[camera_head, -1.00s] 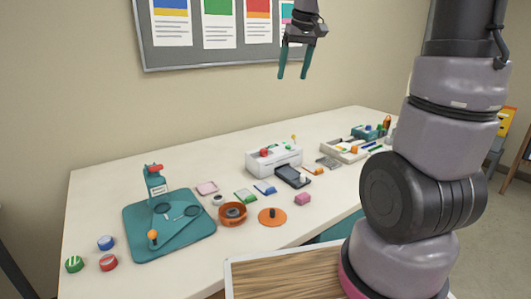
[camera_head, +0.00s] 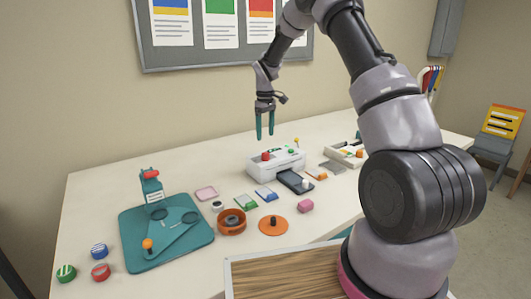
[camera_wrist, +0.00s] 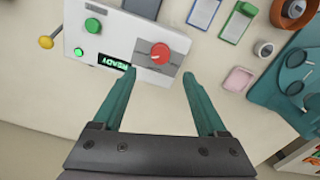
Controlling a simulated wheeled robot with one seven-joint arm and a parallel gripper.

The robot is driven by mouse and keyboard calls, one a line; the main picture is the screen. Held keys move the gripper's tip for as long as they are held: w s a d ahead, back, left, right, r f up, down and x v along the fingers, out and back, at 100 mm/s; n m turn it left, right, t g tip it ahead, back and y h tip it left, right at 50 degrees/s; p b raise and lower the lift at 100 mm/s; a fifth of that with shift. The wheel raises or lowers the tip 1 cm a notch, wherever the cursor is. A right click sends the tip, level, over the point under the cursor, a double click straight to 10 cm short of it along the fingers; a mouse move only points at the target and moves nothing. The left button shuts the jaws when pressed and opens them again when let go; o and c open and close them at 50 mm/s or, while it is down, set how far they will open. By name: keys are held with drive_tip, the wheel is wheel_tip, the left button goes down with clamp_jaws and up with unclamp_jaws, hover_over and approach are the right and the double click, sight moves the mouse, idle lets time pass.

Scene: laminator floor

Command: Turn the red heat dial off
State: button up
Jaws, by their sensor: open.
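The red heat dial (camera_wrist: 160,54) sits on a grey plate on the white laminator (camera_wrist: 84,57), beside a lit display reading READY (camera_wrist: 112,63). In the head view the dial (camera_head: 266,157) is on the left part of the laminator (camera_head: 262,169). My gripper (camera_head: 265,137) is open and empty above the laminator, pointing down, with its teal fingertips just above and apart from the dial. In the wrist view the dial lies ahead of the gap between my fingertips (camera_wrist: 158,71).
Green buttons (camera_wrist: 93,25) and a yellow-knobbed lever (camera_wrist: 46,42) are on the laminator. A dark tray (camera_head: 293,181) extends from its front. An orange round holder (camera_head: 232,221) and a teal board (camera_head: 165,241) stand left. The notice board (camera_head: 222,30) hangs behind.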

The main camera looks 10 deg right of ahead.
sight(266, 153)
wheel_tip(266, 153, down, 9)
drive_tip(key=shift+r, duration=0.1)
idle(0.3)
clamp_jaws()
